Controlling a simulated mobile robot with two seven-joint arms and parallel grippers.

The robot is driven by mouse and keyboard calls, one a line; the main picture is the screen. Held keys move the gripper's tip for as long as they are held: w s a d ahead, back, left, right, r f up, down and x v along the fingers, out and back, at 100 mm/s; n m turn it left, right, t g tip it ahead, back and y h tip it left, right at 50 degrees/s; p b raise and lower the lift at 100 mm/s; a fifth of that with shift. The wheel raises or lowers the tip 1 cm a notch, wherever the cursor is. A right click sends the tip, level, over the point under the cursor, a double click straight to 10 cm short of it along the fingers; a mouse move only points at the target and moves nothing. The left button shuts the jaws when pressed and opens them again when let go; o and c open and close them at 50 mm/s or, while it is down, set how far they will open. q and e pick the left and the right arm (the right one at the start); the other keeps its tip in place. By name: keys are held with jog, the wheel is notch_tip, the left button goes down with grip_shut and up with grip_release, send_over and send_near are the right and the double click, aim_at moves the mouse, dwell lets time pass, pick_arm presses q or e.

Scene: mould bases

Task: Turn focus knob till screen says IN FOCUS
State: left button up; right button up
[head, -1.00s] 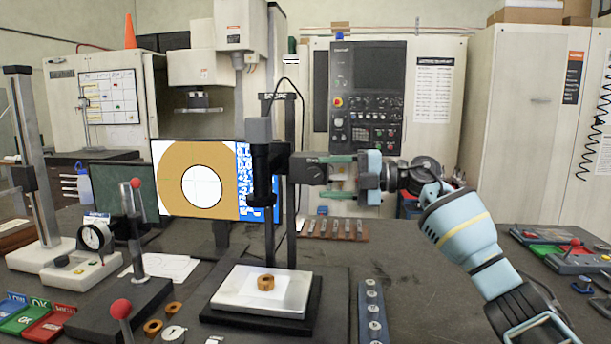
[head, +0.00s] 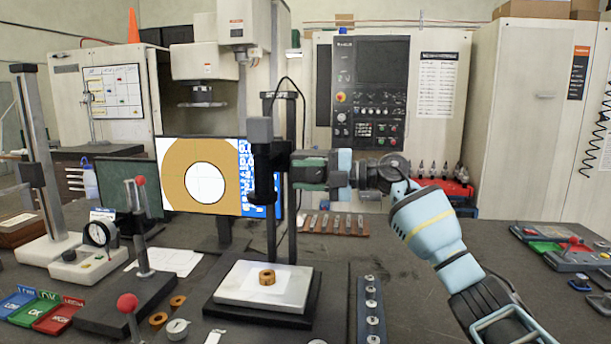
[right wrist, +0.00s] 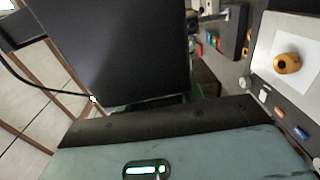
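The screen (head: 176,202) behind the microscope shows a gold ring with a white centre; the text in its blue panel is too small to read. The microscope's dark tube (head: 263,175) hangs from a black post (head: 292,225) over a pale stage (head: 236,289) that bears a gold ring (head: 267,277). The ring also shows in the right wrist view (right wrist: 287,63). My right gripper (head: 296,171) is at the right side of the tube and post. The focus knob is not distinguishable there. The gripper's fingers are edge-on, so their opening is unclear. My left gripper is out of view.
A stand with a red-tipped lever (head: 140,230) and a dial gauge (head: 98,234) stand left of the stage. Coloured trays (head: 38,312) lie at the front left. A strip of pins (head: 371,312) lies right of the stage.

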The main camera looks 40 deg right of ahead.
jog(key=c, duration=0.3)
jog(key=shift+r+t+y, duration=0.15)
jog(key=shift+t+y, duration=0.45)
jog(key=shift+t, duration=0.1)
jog(key=o, duration=1)
jog(key=shift+c, duration=0.2)
jog(key=shift+s+d, duration=0.1)
